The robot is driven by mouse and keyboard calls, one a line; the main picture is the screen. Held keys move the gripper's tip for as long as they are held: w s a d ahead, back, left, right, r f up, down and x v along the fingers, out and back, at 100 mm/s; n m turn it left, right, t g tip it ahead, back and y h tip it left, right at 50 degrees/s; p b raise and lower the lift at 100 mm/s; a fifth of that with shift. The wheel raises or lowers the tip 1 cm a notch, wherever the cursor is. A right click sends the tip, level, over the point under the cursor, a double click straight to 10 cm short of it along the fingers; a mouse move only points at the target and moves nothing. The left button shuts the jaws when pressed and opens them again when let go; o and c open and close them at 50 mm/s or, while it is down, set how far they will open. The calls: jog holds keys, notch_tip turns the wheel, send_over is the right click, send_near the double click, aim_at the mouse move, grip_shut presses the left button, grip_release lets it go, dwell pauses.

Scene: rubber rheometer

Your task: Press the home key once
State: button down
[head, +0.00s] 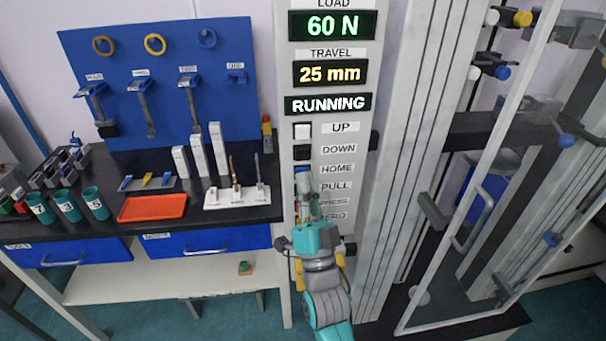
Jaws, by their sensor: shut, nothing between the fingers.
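The home key (302,169) is a small blue key on the grey control panel, left of the HOME label (337,168). The white UP key (302,131) and black DOWN key (302,152) are above it. My gripper (304,184) is shut and empty, pointing at the panel just below the home key. It overlaps the key's lower edge in the picture; I cannot tell whether it touches. The gripper and arm hide most of the keys beside PULL, PRESS and ZERO. The displays read 60 N (332,26), 25 mm (330,73) and RUNNING (328,104).
Left of the panel, a black bench (110,214) carries an orange tray (152,208), teal cups (67,205) and a white rack (237,198). A blue tool board (165,75) stands behind. A framed clear door (482,165) is at right.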

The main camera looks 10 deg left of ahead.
jog(key=shift+s, duration=0.15)
jog(key=shift+s+d, duration=0.25)
jog(key=shift+s, duration=0.4)
jog(key=shift+s+d, duration=0.25)
jog(key=shift+s, duration=0.55)
jog(key=shift+s+d, duration=0.2)
jog(key=shift+s, duration=0.6)
jog(key=shift+s+d, duration=0.25)
jog(key=shift+s, duration=0.55)
